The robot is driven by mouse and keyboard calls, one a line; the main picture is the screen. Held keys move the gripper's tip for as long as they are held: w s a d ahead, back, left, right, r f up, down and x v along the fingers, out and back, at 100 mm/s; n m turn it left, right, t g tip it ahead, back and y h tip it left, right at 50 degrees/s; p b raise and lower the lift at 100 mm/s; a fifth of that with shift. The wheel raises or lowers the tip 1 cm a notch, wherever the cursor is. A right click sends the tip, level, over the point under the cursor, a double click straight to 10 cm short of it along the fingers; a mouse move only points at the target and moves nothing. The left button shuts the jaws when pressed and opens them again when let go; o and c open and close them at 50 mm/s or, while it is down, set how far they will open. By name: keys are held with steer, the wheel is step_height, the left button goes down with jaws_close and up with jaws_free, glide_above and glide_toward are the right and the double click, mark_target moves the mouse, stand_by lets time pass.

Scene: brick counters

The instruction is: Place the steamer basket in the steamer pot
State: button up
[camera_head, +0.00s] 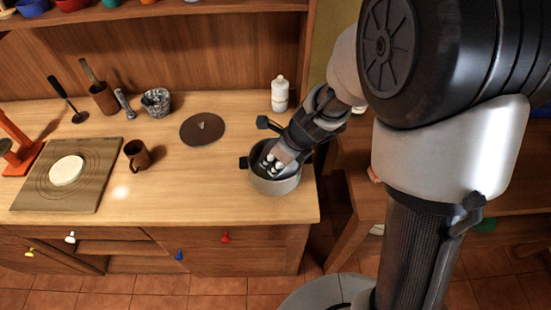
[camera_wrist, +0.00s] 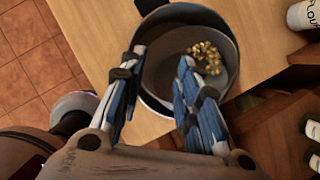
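The grey steamer pot (camera_head: 284,187), with dark side handles, stands at the counter's front right edge. In the wrist view the pot (camera_wrist: 228,35) lies beyond my fingers, its round mouth facing the camera. Inside it is a lighter grey surface with a cluster of small golden specks (camera_wrist: 207,55); I cannot tell if this is the steamer basket. I see no separate basket elsewhere. My gripper (camera_head: 272,163) is at the pot's mouth in the head view. In the wrist view my gripper (camera_wrist: 158,95) has its two fingers wide apart, with nothing visibly held between them.
A dark round disc (camera_head: 202,130) lies left of the pot. A white bottle (camera_head: 280,94) stands behind it. A brown mug (camera_head: 138,154), a stone mortar (camera_head: 156,101) and a board (camera_head: 92,187) are farther left. The counter between the mug and pot is clear.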

steer(key=s+d+r+n+p, duration=0.2)
steer(key=s+r+p, duration=0.15)
steer(key=r, duration=0.45)
steer(key=s+d+r+n+p, duration=0.2)
steer(key=r+p, duration=0.2)
steer(key=r, duration=0.4)
steer(key=s+d+r+n+h, duration=0.1)
steer(key=s+d+r+n, duration=0.1)
steer(key=s+n, duration=0.3)
steer(key=s+d+r+n+h, duration=0.1)
steer(key=s+r+n, duration=0.3)
steer(key=n, duration=0.5)
steer(key=s+d+r+n+t+h, duration=0.1)
steer(key=s+d+r+n, duration=0.2)
steer(key=s+n, duration=0.4)
steer(key=shift+s+d+r+n, duration=0.4)
steer(key=shift+s+d, duration=0.05)
steer(key=shift+s, duration=0.15)
